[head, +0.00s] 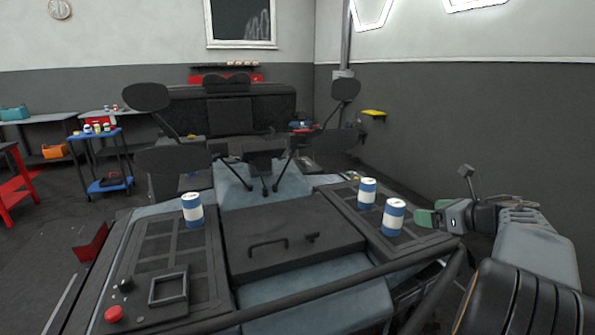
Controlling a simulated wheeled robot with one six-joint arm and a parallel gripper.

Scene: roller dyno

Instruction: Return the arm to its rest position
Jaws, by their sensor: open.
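My gripper (427,214) is at the right of the head view, its green-tipped fingers pointing left. It is open, and no object shows between its fingers. A blue-and-white can (393,217) stands upright on the right-hand panel, just left of the fingertips. I cannot tell whether they touch. My arm reaches in from the right edge of the view.
A second can (367,193) stands upright behind the first, and a third can (192,210) stands on the left panel. A dark lid with a handle (267,245) lies between the panels. A red button (114,314) is at front left. A dark rail crosses the front.

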